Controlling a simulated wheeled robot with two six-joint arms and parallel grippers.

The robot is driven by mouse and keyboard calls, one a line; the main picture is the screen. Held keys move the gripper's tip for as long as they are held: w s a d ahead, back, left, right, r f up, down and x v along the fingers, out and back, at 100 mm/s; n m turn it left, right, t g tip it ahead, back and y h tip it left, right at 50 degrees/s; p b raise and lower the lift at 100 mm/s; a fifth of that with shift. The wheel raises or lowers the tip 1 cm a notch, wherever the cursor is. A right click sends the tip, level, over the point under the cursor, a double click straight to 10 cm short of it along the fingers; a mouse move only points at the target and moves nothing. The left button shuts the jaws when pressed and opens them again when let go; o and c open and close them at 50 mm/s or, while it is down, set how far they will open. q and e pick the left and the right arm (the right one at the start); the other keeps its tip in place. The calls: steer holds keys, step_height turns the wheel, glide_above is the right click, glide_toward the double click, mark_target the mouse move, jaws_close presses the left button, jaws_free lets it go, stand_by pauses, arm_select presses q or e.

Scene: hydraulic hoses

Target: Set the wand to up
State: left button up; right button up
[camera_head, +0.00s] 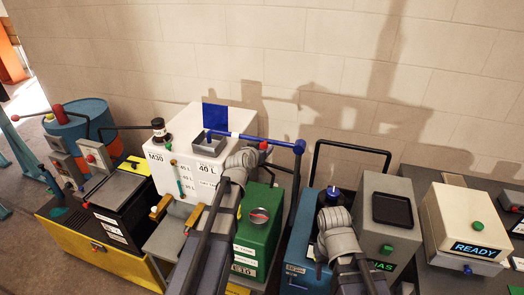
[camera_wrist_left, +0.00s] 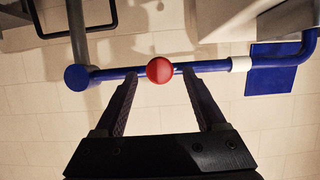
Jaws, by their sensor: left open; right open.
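In the left wrist view the blue wand (camera_wrist_left: 215,67) crosses the picture with a white collar. A red ball knob (camera_wrist_left: 159,70) sits on it; it also shows in the head view (camera_head: 263,146). My left gripper (camera_wrist_left: 159,82) is open, its fingertips on either side of the knob and reaching the rod; I cannot tell whether they touch it. My right gripper (camera_head: 334,216) is over the blue box, its fingers largely hidden.
The white tank (camera_head: 180,150) marked 40 L stands behind a green box (camera_head: 260,225). A blue plate (camera_head: 215,116) rises behind the wand. A black hoop handle (camera_head: 350,145) stands to the right. A cream box marked READY (camera_head: 465,215) is at the right. The wall is behind.

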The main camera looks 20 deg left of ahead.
arm_select(q)
steer(key=shift+x, duration=0.8)
steer(key=shift+s, duration=0.1)
steer(key=shift+c, duration=0.4)
jaws_close()
